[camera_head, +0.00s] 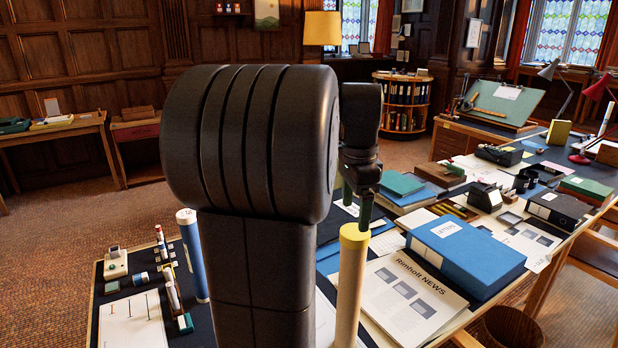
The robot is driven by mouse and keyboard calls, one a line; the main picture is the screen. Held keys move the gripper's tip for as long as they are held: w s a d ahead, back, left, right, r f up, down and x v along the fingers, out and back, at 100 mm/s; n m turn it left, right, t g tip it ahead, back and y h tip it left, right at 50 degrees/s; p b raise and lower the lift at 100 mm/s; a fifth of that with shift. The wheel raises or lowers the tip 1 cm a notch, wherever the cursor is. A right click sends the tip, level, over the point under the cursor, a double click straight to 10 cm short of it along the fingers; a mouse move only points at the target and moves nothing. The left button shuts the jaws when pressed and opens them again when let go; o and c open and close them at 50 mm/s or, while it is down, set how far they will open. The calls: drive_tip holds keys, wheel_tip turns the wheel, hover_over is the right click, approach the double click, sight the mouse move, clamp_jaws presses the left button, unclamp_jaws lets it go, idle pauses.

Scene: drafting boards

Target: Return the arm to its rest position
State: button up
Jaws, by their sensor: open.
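My dark arm fills the middle of the head view and hides much of the desk behind it. My gripper (365,212) hangs to the right of the big arm joint, fingers pointing down. It is open, with nothing seen between the fingers. A cream tube with a yellow cap (352,270) stands upright just below the fingertips in the picture. I cannot tell whether the fingers touch the cap.
The desk holds a blue box file (465,258), a newspaper (412,300), a teal book (401,184) and a black box (558,209). Open carpet (60,235) lies further left.

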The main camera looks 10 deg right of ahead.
sight(353, 231)
wheel_tip(353, 231, down, 11)
drive_tip(key=shift+f, duration=0.15)
drive_tip(key=shift+w+r, duration=0.1)
drive_tip(key=shift+r, duration=1.75)
